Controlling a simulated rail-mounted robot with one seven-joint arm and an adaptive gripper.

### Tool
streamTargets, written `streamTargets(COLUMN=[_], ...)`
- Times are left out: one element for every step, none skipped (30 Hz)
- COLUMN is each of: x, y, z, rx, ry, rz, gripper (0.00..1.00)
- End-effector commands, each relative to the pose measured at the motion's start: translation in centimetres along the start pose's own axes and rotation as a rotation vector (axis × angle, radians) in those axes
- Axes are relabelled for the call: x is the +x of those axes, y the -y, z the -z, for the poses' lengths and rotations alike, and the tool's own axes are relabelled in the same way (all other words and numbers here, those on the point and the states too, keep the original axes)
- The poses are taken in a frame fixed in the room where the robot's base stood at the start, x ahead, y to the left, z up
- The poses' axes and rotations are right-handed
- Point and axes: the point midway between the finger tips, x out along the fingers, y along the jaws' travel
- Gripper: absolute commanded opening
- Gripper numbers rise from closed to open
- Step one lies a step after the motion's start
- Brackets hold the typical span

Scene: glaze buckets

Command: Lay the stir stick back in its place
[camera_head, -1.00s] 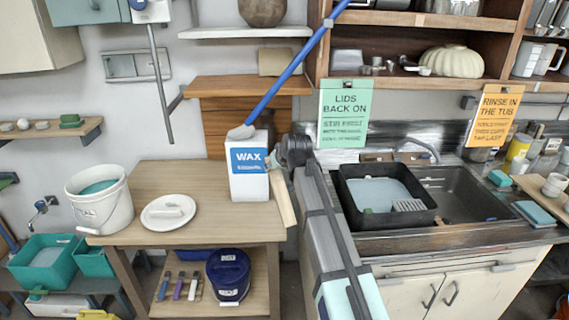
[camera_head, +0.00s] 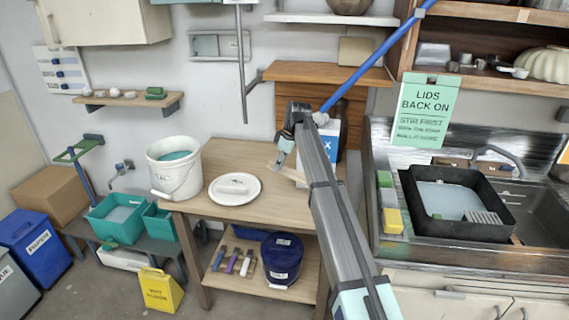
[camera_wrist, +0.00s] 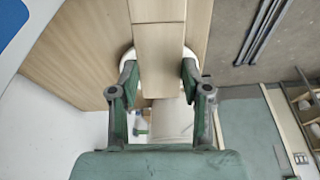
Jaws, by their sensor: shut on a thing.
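The stir stick is a flat, pale wooden stick (camera_wrist: 158,45). My gripper (camera_wrist: 160,82) is shut on it, with one finger at each side, in the wrist view. In the head view the stick (camera_head: 292,174) shows below my gripper (camera_head: 279,160), above the right part of the wooden table (camera_head: 245,218), partly hidden by my arm. A white bucket (camera_head: 174,168) stands at the table's left end. A white lid (camera_head: 234,189) with a handle lies beside it, left of my gripper. I cannot tell whether the stick touches the table.
The wax box (camera_head: 329,140) stands behind my arm, mostly hidden. A blue pole (camera_head: 370,62) slants above it. The lower shelf holds a dark blue bucket (camera_head: 282,262) and several coloured-handled tools (camera_head: 232,262). A sink with a black tub (camera_head: 490,232) is at right.

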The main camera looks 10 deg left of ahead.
Motion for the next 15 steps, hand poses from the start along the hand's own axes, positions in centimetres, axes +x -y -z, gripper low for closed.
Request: streamTargets(x=[0.3,0.5,0.7,0.9,1.1,1.4,1.6,1.9,2.2,2.5,2.7,3.1,3.3,3.6,3.9], y=[0.0,0.0,0.0,0.0,0.0,0.0,0.0,0.0,0.0,0.0,0.0,0.0,0.0,0.0,0.0], z=[-0.1,-0.2,-0.3,-0.3,-0.4,-0.5,-0.6,-0.7,-0.8,-0.8,-0.9,-1.0,-1.1,-1.2,-1.3], rx=[0.001,0.001,0.001,0.002,0.002,0.002,0.002,0.002,0.003,0.003,0.003,0.003,0.003,0.003,0.003], ry=[0.000,0.000,0.000,0.000,0.000,0.000,0.000,0.000,0.000,0.000,0.000,0.000,0.000,0.000,-0.001], rz=[0.000,0.000,-0.001,-0.001,-0.001,0.000,0.000,0.000,0.000,0.000,0.000,0.000,-0.001,-0.001,-0.001], gripper=[0.00,0.00,0.00,0.00,0.00,0.00,0.00,0.00,0.00,0.00,0.00,0.00,0.00,0.00,0.00])
